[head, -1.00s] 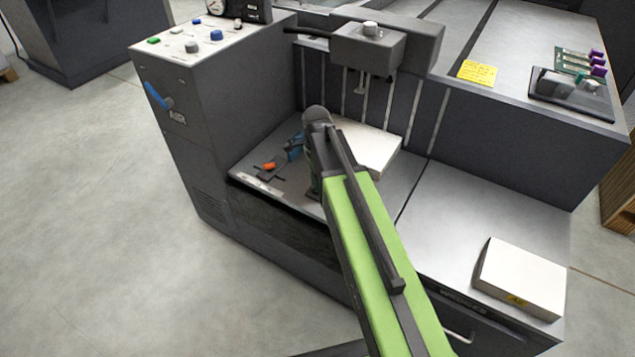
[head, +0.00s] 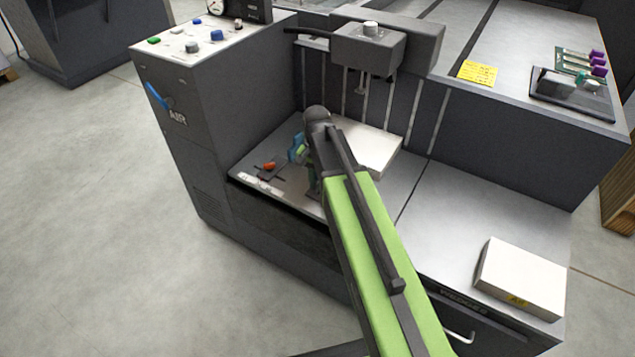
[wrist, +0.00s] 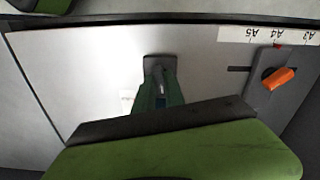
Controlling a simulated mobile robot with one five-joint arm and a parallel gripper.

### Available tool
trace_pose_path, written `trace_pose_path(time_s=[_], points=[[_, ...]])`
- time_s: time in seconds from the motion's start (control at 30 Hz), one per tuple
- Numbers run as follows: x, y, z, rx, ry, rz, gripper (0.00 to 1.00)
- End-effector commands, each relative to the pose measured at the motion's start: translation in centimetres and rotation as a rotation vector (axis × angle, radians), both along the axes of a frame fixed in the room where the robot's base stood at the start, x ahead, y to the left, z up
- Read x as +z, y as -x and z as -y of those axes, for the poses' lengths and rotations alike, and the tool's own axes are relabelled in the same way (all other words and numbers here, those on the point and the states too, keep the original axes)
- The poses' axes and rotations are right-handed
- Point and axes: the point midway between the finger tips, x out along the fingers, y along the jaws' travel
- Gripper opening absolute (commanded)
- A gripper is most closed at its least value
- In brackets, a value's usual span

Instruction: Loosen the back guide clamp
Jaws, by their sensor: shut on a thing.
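My gripper (wrist: 160,90) points down at the metal feed table (wrist: 80,60), between a guide with an orange lever and the paper. In the head view my gripper (head: 300,152) is mostly hidden behind my wrist. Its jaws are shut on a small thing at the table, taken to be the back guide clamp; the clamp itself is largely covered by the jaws. The orange lever (wrist: 278,78) sits on a dark grey guide (wrist: 265,100), apart from my gripper, beside a slot and the A5, A4, A3 scale. The orange lever also shows in the head view (head: 268,166).
A white paper stack (head: 372,150) lies right of my gripper, under the feed head (head: 368,48). The control cabinet (head: 215,85) rises at the left. Another white block (head: 520,280) lies on the right table, whose middle is clear.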

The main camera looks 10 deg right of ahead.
Motion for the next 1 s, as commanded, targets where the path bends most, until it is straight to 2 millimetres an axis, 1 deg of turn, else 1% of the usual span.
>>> trace_pose_path(time_s=[0.2,0.5,0.7,1.0], points=[[-0.02,0.12,-0.05,0.199,-0.002,-0.003,0.0],[-0.02,0.13,-0.05,0.425,-0.002,-0.004,0.0],[-0.02,0.15,-0.05,0.519,-0.002,-0.004,0.0],[-0.02,0.18,-0.04,0.578,-0.002,-0.004,0.0]])
